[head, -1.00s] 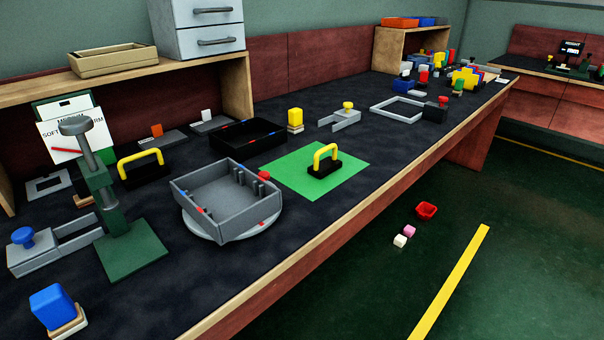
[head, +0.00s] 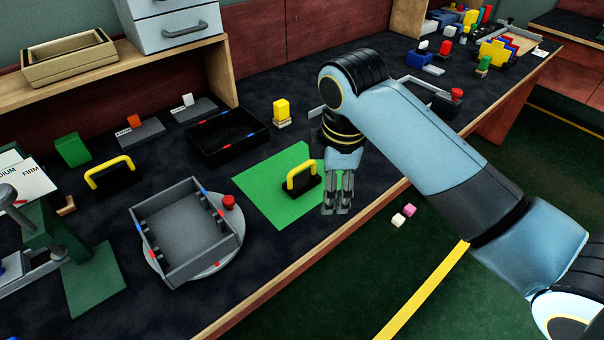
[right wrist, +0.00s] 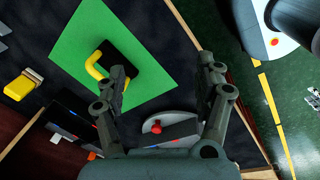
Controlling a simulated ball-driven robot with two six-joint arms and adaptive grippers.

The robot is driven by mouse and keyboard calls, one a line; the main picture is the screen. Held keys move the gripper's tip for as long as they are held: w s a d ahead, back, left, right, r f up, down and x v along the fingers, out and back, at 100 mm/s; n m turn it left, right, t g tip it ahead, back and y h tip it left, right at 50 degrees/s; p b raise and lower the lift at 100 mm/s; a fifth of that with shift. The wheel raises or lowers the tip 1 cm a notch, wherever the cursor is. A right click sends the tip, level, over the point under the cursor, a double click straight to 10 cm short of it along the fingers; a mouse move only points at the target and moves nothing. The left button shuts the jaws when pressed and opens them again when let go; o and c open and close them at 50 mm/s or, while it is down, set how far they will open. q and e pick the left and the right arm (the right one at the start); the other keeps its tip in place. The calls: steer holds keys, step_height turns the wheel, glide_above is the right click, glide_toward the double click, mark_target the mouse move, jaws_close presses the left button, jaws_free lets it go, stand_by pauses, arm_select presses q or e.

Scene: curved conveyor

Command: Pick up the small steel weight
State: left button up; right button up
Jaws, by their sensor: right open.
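A black block with a yellow handle (head: 303,181) stands on a green mat (head: 262,187) on the dark bench. It also shows in the right wrist view (right wrist: 97,66), close to one fingertip. A similar block with a yellow handle (head: 110,178) stands further left. I cannot tell for certain which thing is the small steel weight. My right gripper (head: 337,211) points down over the mat's right edge, just right of the nearer block. In the right wrist view its fingers (right wrist: 163,72) are apart with nothing between them. My left gripper is not in view.
A grey tray (head: 150,238) on a round turntable is left of the mat. A black bin (head: 197,150) and a yellow block (head: 281,110) stand behind it. A green press (head: 85,268) is at the left. The wooden bench edge (head: 262,292) runs in front.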

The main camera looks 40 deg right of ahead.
mark_target(304, 166)
steer(key=w+d+r+n+g, duration=0.1)
steer(key=w+d+n, duration=0.1)
steer(key=w+n, duration=0.7)
steer(key=shift+m+y, duration=0.3)
steer(key=shift+m, duration=0.4)
steer(key=f, duration=0.1)
steer(key=w+f, duration=0.1)
steer(key=f, duration=0.1)
steer(key=f+b, duration=0.1)
steer(key=shift+w+a+f, duration=0.2)
steer(key=shift+w+f, duration=0.05)
steer(key=shift+w, duration=0.15)
steer(key=f, duration=0.3)
steer(key=f+b, duration=0.1)
steer(key=f, duration=0.1)
steer(key=shift+w+a+f, duration=0.1)
steer(key=shift+w+f, duration=0.15)
steer(key=shift+f, duration=0.05)
steer(key=shift+r, duration=0.1)
jaws_close()
